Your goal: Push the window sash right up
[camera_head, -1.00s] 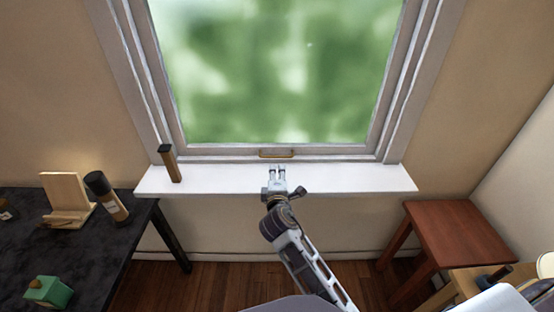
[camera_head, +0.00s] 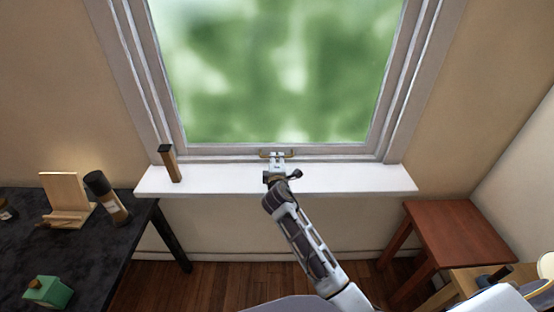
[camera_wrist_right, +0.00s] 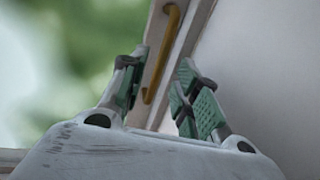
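The window sash (camera_head: 220,150) is down, with its bottom rail just above the white sill. A brass handle (camera_head: 264,154) is fixed at the middle of that rail. My right gripper (camera_head: 277,158) is at the handle, above the sill, partly covering it in the head view. In the right wrist view its two green-padded fingers (camera_wrist_right: 157,90) are spread apart. The brass handle (camera_wrist_right: 162,55) shows between and beyond them; whether they touch it I cannot tell. My left gripper is not in view.
The white sill (camera_head: 350,178) carries a dark, brown-sided upright object (camera_head: 169,164) left of my gripper. A black table (camera_head: 100,250) with several items stands at left. A reddish-brown stool (camera_head: 455,232) stands at right. The sill right of my gripper is clear.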

